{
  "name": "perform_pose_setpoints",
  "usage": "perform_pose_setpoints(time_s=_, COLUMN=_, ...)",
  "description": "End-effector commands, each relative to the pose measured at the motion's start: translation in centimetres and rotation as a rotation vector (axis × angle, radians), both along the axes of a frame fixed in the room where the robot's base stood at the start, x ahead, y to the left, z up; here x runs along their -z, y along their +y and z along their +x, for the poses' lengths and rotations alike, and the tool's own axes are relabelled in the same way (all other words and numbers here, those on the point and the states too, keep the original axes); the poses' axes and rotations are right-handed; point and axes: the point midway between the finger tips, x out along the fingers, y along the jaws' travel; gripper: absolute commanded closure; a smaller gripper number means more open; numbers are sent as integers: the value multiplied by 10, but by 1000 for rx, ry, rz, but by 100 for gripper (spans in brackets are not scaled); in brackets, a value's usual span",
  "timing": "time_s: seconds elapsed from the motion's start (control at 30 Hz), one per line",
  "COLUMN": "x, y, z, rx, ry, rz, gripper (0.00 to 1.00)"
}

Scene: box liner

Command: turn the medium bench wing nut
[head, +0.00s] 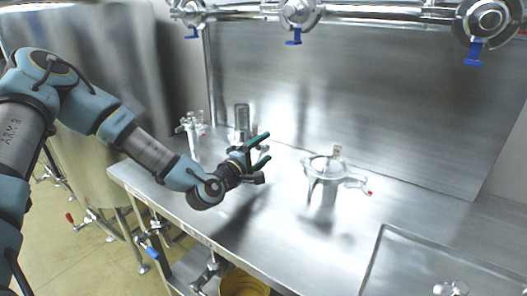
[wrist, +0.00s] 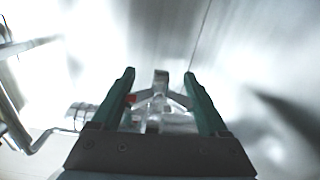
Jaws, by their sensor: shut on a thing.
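My gripper (head: 266,148) reaches over the left part of the steel bench, its green fingers pointing right in the head view. In the wrist view the two green fingers (wrist: 160,74) stand either side of a small silver winged piece, which looks like the wing nut (wrist: 161,84). The gripper is shut on it. Glare and blur hide the exact contact. Metal fitting parts and a small red spot show just below the wing nut. In the head view the gripped piece is too small to make out.
A lidded steel vessel (head: 322,178) with a clamp on top and a red-tipped side handle stands right of my gripper. Upright fittings (head: 190,126) stand at the bench's left. Pipes with blue-handled valves (head: 299,14) run above. A sink (head: 440,262) lies at the lower right.

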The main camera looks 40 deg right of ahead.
Motion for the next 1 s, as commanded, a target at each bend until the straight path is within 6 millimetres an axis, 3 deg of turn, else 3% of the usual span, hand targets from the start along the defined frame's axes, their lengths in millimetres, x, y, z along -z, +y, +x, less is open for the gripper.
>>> perform_pose_setpoints(time_s=0.4, x=1, y=1, z=1, rx=-3, ry=7, rz=0, gripper=78)
perform_pose_setpoints(time_s=0.43, x=1, y=1, z=1, rx=-3, ry=7, rz=0, gripper=20)
perform_pose_setpoints(time_s=0.63, x=1, y=0, z=1, rx=-2, ry=7, rz=-1, gripper=0)
perform_pose_setpoints(time_s=0.87, x=1, y=1, z=0, rx=-1, ry=6, rz=0, gripper=0)
perform_pose_setpoints(time_s=1.0, x=2, y=11, z=-3, rx=0, ry=6, rz=0, gripper=0)
